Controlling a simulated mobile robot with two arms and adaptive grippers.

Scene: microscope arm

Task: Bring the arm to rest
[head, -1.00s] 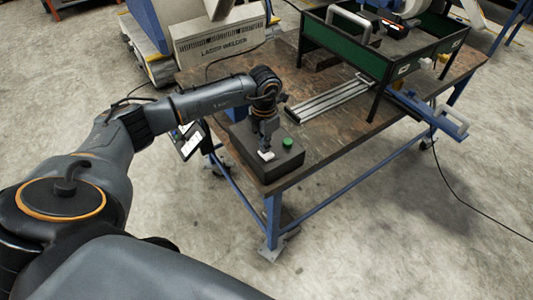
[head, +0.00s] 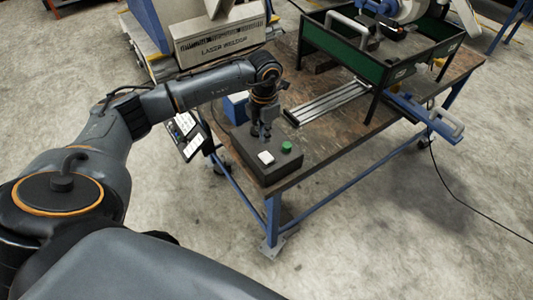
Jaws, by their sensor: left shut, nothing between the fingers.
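A black control box (head: 262,172) sits on the near left corner of the workbench. My right gripper is not in view.
The brown workbench (head: 330,130) has blue legs. Metal rails (head: 325,101) lie on it, and the green-walled tray (head: 345,48) stands at the back right. A box labelled laser welder (head: 222,42) is behind. A cable crosses the open floor at right.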

